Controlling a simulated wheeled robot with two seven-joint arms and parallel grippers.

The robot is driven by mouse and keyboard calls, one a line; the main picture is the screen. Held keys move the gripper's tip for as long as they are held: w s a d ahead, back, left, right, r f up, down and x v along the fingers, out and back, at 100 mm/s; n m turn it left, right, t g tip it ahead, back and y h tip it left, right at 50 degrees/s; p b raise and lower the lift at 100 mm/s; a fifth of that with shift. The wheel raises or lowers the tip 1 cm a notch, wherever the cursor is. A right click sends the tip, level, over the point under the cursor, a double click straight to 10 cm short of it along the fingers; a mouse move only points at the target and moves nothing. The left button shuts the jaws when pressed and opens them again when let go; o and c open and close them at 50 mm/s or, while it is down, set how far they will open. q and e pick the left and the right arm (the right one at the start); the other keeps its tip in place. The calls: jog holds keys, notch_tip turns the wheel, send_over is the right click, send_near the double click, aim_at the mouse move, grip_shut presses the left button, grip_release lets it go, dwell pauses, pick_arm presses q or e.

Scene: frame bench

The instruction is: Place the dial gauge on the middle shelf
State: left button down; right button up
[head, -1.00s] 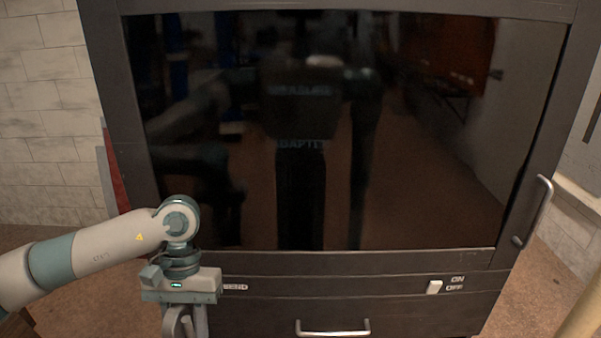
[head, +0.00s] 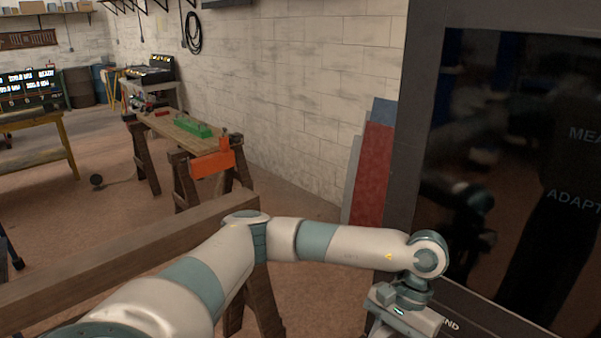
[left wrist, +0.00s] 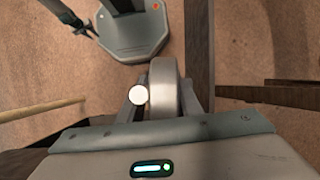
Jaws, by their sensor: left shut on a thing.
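My left gripper (left wrist: 164,100) is shut on the dial gauge (left wrist: 164,84), a grey round body seen edge-on in the left wrist view. I cannot make out the middle shelf in either view.
The dark glass-fronted cabinet (head: 425,130) stands at right. A sawhorse bench (head: 185,130) with a green item (head: 195,127) stands farther back. Red and grey panels (head: 368,180) lean on the wall. Open floor lies between.

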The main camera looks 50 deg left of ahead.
pick_arm(q)
jog(key=w+x, duration=0.1)
jog(key=x, duration=0.9)
jog(key=shift+f, duration=0.2)
jog(key=shift+s, duration=0.1)
